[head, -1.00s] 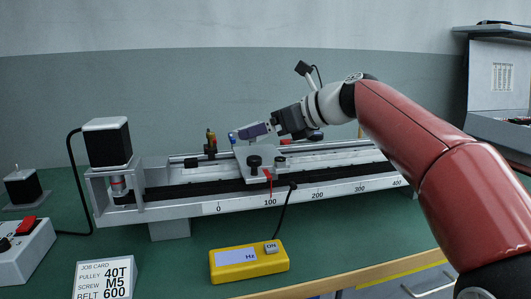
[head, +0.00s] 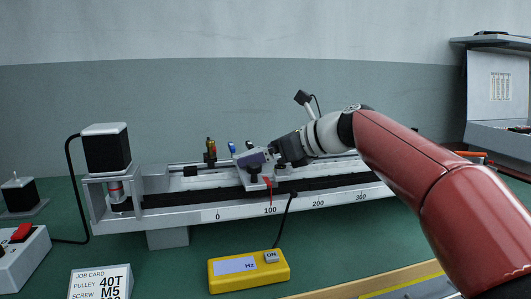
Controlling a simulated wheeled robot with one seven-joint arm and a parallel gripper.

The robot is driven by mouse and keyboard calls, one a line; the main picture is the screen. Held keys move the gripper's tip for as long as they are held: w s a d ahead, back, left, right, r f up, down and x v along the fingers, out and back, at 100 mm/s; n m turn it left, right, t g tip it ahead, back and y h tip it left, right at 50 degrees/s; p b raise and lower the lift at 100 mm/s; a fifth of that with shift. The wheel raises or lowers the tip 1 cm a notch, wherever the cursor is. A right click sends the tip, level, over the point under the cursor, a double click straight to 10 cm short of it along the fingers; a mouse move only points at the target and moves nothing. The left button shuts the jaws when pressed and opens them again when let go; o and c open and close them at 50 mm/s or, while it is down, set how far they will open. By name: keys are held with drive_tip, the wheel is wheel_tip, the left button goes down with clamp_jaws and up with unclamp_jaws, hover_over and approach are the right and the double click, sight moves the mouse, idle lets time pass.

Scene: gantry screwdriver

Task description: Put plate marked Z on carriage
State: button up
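The carriage (head: 256,184) sits on the gantry rail near the 100 mark, with a red pointer below it. My gripper (head: 274,155) is over the carriage, reaching in from the right. A small purple-grey plate (head: 252,159) is at its fingertips and tilted, just above or touching the carriage; I cannot tell which. The fingers appear closed on the plate, though they are small and partly hidden. No Z mark is readable on it. A dark knob (head: 254,172) shows on the carriage front.
A motor (head: 107,150) stands at the rail's left end. A yellow meter (head: 249,270) and job card (head: 101,282) lie in front. Colored upright tools (head: 210,150) stand behind the rail. A control box (head: 22,250) is at the left edge.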

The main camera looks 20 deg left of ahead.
drive_tip(key=shift+r, duration=0.2)
drive_tip(key=v, duration=1.2)
drive_tip(key=shift+p, duration=0.35)
drive_tip(key=shift+f, duration=0.1)
drive_tip(key=s+d+f+n+t+h, duration=0.1)
drive_tip(key=s+d+f+n+h, duration=0.5)
drive_tip(key=s+d+f+n, duration=0.4)
drive_tip(key=s+d+f+n+t+h, duration=0.1)
drive_tip(key=s+d+f+n+h, duration=0.6)
drive_tip(key=f, duration=1.2)
drive_tip(key=s+d+n, duration=0.3)
drive_tip(key=s+d, duration=0.3)
drive_tip(key=s, duration=0.1)
drive_tip(key=shift+n, duration=0.3)
drive_tip(key=shift+s+d, duration=0.1)
